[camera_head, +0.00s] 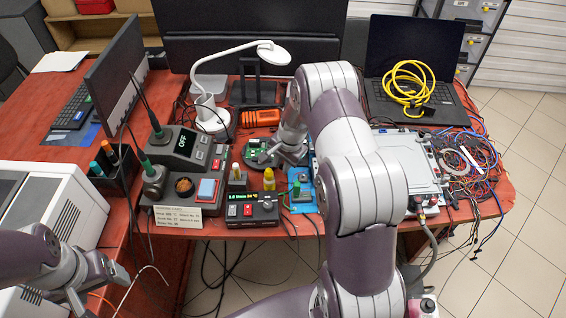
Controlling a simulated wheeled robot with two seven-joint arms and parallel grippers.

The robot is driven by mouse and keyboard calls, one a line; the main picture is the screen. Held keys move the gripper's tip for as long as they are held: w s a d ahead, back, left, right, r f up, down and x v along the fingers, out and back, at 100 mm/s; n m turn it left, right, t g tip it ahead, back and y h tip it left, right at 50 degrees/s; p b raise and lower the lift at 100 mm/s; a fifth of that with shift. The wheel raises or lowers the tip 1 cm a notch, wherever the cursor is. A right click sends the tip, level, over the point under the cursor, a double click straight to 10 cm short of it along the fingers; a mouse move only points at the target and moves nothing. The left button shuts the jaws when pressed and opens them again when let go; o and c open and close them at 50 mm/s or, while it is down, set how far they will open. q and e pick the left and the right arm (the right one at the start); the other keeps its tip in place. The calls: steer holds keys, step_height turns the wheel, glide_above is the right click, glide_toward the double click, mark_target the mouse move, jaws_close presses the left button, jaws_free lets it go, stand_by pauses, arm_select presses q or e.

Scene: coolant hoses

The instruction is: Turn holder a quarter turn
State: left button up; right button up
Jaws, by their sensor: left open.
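A green circuit board (256,152) lies on the red desk, left of my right gripper; what looks like its dark holder (262,164) is partly under it. I cannot make out the holder's full shape. My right gripper (284,156) is at the right edge of the board, pointing down and left. Its fingertips are small and partly hidden, so I cannot tell whether they touch or grip the holder. My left gripper (103,288) is open and empty at the lower left, in front of the desk and far from the board.
A soldering station (185,150) and a small device with a green display (252,208) stand left and in front. A grey metal box (408,165), tangled wires (470,160) and a laptop (415,65) are right.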

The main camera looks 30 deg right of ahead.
steer(key=shift+s, duration=0.1)
jaws_close()
steer(key=a+m+p, duration=0.1)
steer(key=p, duration=0.1)
steer(key=a+m+p, duration=0.1)
steer(key=p, duration=0.1)
steer(key=shift+s+a+r+m, duration=0.1)
steer(key=shift+s+r+m, duration=0.05)
steer(key=shift+r+m, duration=0.15)
steer(key=shift+a+f+m, duration=0.15)
steer(key=shift+f+m, duration=0.15)
steer(key=shift+f, duration=0.05)
steer(key=o, duration=0.7)
jaws_free()
